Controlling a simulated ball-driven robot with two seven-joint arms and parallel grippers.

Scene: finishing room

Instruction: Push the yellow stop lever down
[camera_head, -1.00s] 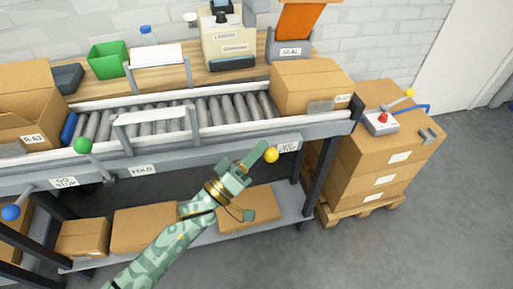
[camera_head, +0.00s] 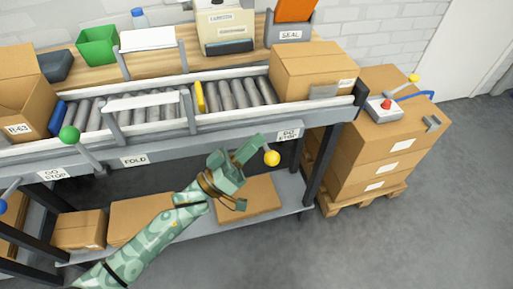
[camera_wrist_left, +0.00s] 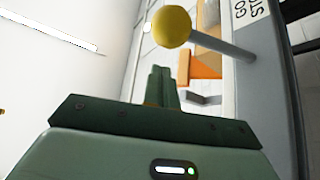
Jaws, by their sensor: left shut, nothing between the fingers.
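The yellow stop lever has a round yellow ball (camera_head: 272,158) on a grey rod, just below and left of the right GO STOP label on the conveyor's front rail. In the left wrist view the yellow ball (camera_wrist_left: 171,26) shows just beyond the fingertips, with its rod running right to the rail. My left gripper (camera_head: 259,141) is shut and empty, beside the ball on its left and slightly higher in the picture. Its closed fingers (camera_wrist_left: 161,86) show in the wrist view; contact with the ball cannot be told. My right gripper is not in view.
A yellow strip (camera_head: 199,96) stands up across the conveyor rollers (camera_head: 232,95). A carton (camera_head: 310,72) sits at the right end. A green-ball lever (camera_head: 70,134) is at the left. A control box (camera_head: 384,110) stands on stacked cartons. The floor in front is open.

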